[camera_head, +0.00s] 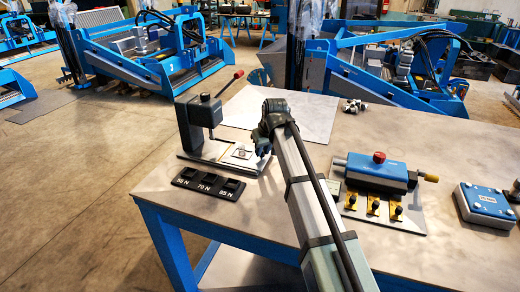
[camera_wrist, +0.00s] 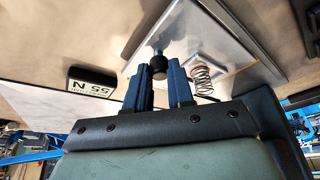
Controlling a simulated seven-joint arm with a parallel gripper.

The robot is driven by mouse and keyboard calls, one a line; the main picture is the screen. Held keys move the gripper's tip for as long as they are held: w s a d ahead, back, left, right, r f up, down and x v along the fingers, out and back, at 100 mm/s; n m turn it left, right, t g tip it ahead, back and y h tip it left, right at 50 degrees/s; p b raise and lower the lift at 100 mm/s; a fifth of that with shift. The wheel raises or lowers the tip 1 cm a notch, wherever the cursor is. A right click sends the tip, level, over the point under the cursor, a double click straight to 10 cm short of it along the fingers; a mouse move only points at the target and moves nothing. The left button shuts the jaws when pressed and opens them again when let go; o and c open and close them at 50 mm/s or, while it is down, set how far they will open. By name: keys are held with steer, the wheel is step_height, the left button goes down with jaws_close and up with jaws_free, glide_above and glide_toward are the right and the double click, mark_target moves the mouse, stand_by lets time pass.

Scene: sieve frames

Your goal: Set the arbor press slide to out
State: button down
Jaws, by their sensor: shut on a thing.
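The arbor press (camera_head: 205,112) stands on its base plate at the left of the table, a dark upright with a red-tipped lever. Its slide (camera_head: 238,154) is a light plate low in front of the upright. In the wrist view the slide (camera_wrist: 190,40) carries a short stem with a black ball knob (camera_wrist: 158,66). My gripper (camera_wrist: 160,78) has its two blue fingers shut on this knob. In the head view my gripper (camera_head: 262,146) is at the slide's right end and hides the knob. How far the slide is out I cannot tell.
A black strip (camera_head: 208,184) with force labels lies in front of the press; a 55 N label (camera_wrist: 92,84) shows in the wrist view. A coil spring (camera_wrist: 202,80) is near my right finger. A blue fixture (camera_head: 378,172) and blue box (camera_head: 485,203) stand to the right.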

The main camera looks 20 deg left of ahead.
steer(key=c, duration=1.2)
jaws_free()
steer(key=shift+d, duration=0.35)
steer(key=shift+c, duration=0.2)
steer(key=shift+o, duration=1.3)
steer(key=shift+a, duration=0.15)
steer(key=v, duration=1.4)
steer(key=shift+a+f, duration=0.1)
steer(key=shift+a, duration=0.05)
